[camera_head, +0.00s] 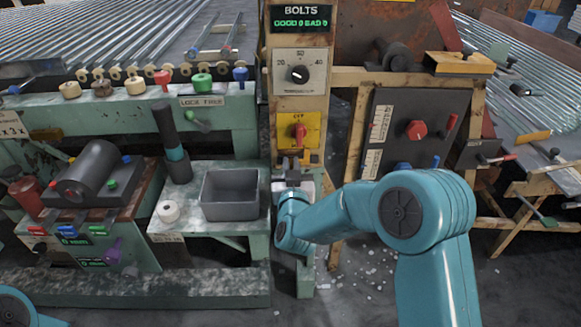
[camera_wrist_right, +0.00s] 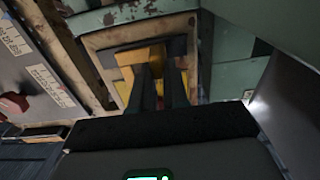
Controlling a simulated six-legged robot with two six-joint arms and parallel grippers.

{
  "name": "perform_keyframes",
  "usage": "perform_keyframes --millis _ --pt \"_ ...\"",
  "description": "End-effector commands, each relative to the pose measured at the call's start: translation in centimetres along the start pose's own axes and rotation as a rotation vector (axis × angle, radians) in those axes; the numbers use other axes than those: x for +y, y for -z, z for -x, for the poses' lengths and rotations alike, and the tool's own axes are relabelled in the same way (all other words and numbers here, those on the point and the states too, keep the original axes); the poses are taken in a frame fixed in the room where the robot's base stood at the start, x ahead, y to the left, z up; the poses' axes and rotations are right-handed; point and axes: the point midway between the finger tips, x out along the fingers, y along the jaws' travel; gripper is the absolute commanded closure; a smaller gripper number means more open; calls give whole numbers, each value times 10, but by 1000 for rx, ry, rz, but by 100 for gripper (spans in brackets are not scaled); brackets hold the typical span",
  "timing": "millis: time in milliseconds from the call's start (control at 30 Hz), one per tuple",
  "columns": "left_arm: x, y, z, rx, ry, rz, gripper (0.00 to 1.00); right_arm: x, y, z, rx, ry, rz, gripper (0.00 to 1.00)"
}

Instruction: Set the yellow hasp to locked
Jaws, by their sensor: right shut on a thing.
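The yellow hasp (camera_head: 315,157) sits on the wooden post just below the yellow plate (camera_head: 313,121) with the red switch (camera_head: 299,131). My right gripper (camera_head: 292,167) reaches up to it from below, and its wrist covers the lower post. In the right wrist view, the two dark fingers of the right gripper (camera_wrist_right: 163,75) are shut on the yellow hasp (camera_wrist_right: 146,54) in a wooden frame. The fingers hide part of it, so its exact position is unclear. Only a piece of my left arm shows at the bottom left; its gripper is out of view.
A grey bin (camera_head: 230,211) and a white roll (camera_head: 168,211) stand on the low bench to the left. A dark panel with a red knob (camera_head: 416,130) is to the right. White bits lie on the floor.

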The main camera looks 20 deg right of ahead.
Motion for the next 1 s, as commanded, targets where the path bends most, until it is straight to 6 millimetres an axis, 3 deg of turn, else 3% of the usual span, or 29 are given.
perform_keyframes --millis 100,333,367,400,433,767,867,1000 --pt "-4 0 -11 0 0 0 57 9 -2 -1 4 -3 -1 100" --pt "-3 0 -8 0 0 0 57 10 1 -1 3 -6 -1 100" --pt "-3 0 -8 0 0 0 57 10 1 -1 3 -7 -1 76" --pt "-3 0 -8 0 0 0 57 10 1 -1 3 -7 -1 63" --pt "-3 0 -8 0 0 0 57 10 1 -1 3 -7 -1 60" --pt "-3 0 -8 0 0 0 57 9 1 3 2 -2 0 60" --pt "-2 0 -7 0 0 0 57 8 1 15 1 -1 0 60" --pt "-2 0 -5 0 0 0 57 8 2 48 0 0 1 60"
